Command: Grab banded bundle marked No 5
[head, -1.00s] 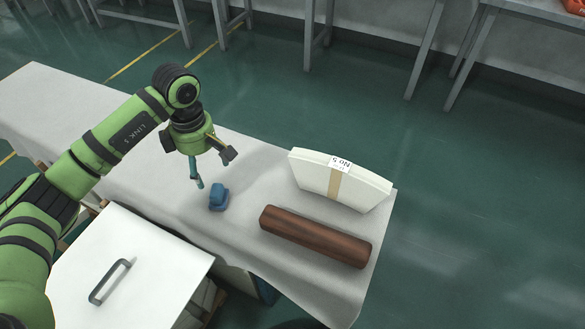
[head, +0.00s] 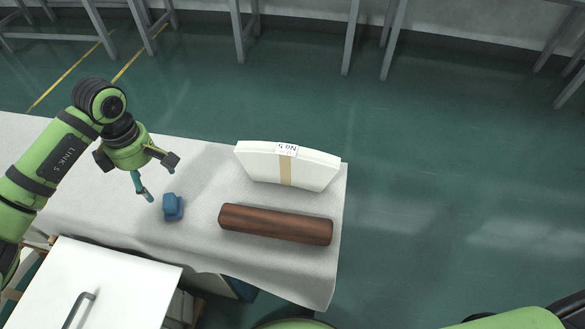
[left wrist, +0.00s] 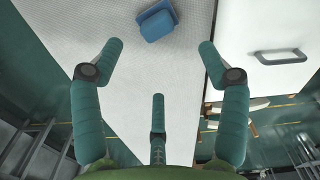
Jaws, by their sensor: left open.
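The banded bundle (head: 312,170) is a white, slightly curved stack on the far right part of the cloth-covered table. A tan band wraps its middle, and a white label (head: 287,150) on top reads No 5. My left gripper (head: 143,176) is open and empty above the table, well to the left of the bundle. Its teal fingers (left wrist: 160,65) show spread in the left wrist view, where the bundle is not visible. My right gripper is out of view.
A dark brown wooden roller (head: 275,224) lies just in front of the bundle. A small blue object (head: 173,207) sits beside my left gripper and also shows in the left wrist view (left wrist: 157,22). A white handled panel (head: 105,290) is at front left. Green floor lies beyond the table.

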